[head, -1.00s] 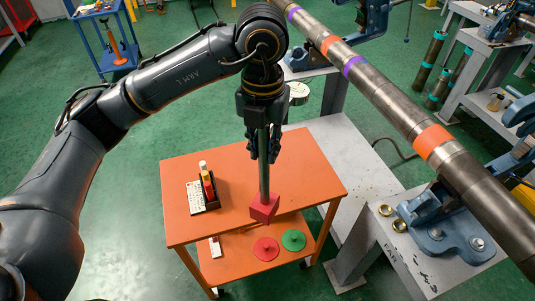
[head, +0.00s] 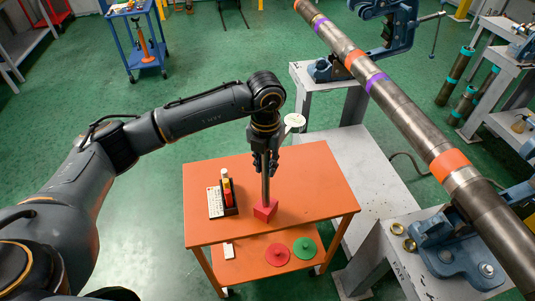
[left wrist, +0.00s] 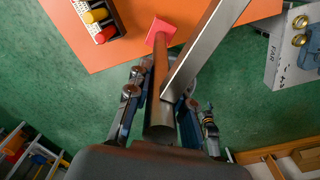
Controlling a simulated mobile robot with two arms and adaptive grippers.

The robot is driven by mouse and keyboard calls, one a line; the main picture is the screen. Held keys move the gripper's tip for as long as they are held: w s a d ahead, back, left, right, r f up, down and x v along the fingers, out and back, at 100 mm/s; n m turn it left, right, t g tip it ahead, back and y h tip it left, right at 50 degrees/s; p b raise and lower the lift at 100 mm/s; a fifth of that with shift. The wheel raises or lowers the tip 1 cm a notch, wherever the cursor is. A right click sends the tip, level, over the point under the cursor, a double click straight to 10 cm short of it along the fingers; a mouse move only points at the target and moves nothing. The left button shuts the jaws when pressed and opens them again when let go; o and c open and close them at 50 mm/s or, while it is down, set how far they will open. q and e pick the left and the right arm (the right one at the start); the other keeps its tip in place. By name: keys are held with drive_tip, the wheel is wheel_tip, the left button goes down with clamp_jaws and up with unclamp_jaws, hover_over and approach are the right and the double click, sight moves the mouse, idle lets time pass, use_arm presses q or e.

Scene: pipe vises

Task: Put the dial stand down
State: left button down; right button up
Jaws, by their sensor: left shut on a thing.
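The dial stand has a red block base (head: 265,211), an upright grey rod (head: 265,188) and a round white dial (head: 294,121) near its top. My left gripper (head: 265,163) is shut on the rod, well above the base. The rod looks upright, and the base shows over the front part of the orange cart top (head: 310,180); I cannot tell whether it touches. In the left wrist view the rod (left wrist: 160,65) runs from between my fingers to the red base (left wrist: 160,31), and a flat grey bar crosses beside it. My right gripper is not in view.
A black rack (head: 229,198) with coloured pieces stands left of the base on the cart. Red (head: 277,254) and green (head: 304,247) discs lie on the lower shelf. A long banded pipe (head: 410,108) in blue vises (head: 450,245) runs along the right. The cart top's right side is clear.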

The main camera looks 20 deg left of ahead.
use_arm(q)
drive_tip(key=shift+w+f, duration=0.1)
drive_tip(key=shift+f, duration=0.25)
drive_tip(key=shift+d+f, duration=0.1)
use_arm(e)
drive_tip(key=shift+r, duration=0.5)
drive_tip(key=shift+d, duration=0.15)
use_arm(q)
drive_tip(key=shift+f, duration=0.1)
drive_tip(key=c, duration=1.2)
unclamp_jaws()
drive_tip(key=shift+f, duration=0.1)
drive_tip(key=shift+o, duration=0.2)
drive_tip(key=shift+s, duration=0.2)
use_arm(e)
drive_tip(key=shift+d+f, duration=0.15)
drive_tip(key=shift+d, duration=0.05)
